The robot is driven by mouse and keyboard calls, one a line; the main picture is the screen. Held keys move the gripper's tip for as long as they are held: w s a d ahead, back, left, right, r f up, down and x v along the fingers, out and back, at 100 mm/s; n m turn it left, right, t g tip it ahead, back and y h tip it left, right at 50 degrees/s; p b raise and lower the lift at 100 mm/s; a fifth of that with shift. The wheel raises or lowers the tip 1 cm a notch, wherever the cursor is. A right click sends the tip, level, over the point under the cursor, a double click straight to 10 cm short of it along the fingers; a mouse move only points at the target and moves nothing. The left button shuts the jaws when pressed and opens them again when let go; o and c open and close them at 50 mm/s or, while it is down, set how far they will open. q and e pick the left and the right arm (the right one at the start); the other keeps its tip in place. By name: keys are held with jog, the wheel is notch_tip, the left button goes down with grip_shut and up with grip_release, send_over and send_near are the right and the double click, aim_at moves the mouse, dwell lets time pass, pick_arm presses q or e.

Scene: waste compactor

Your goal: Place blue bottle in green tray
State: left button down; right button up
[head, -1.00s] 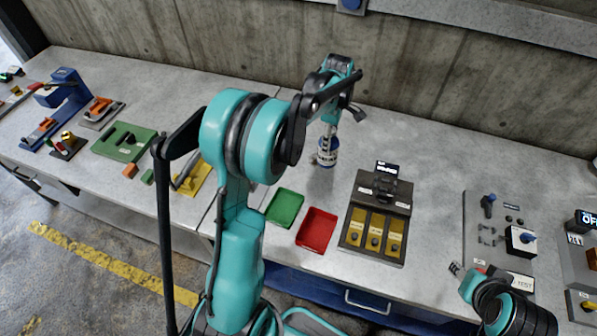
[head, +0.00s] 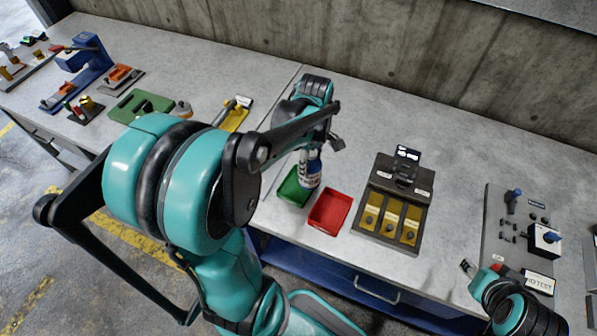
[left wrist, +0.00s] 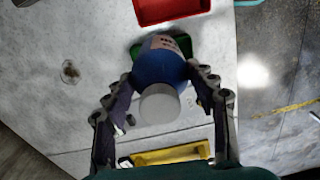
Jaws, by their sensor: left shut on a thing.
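The blue bottle (head: 310,174) has a pale label and a white cap, which shows in the left wrist view (left wrist: 159,104). My left gripper (head: 311,150) is shut on the bottle near its top and holds it roughly upright. In the head view the bottle overlaps the right part of the green tray (head: 289,196). In the left wrist view the green tray (left wrist: 136,49) shows partly behind the bottle. I cannot tell whether the bottle touches the tray. My right gripper (head: 467,267) is at the lower right, away from the bottle; its jaw state is unclear.
A red tray (head: 328,212) stands just right of the green one. A panel with yellow slots (head: 393,205) is farther right, and a control board (head: 520,235) beyond it. A yellow fixture (head: 237,117) lies to the left. The table behind the trays is clear.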

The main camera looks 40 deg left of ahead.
pick_arm(q)
jog(key=a+f+b, duration=0.2)
jog(key=a+f, duration=0.1)
jog(key=f, duration=0.3)
jog(key=shift+s+a+f, duration=0.15)
jog(key=shift+s+a, duration=0.1)
jog(key=shift+a, duration=0.15)
jog(key=shift+f, duration=0.2)
jog(key=c, duration=0.5)
grip_release()
jog(key=shift+c, duration=0.2)
jog(key=shift+r, duration=0.1)
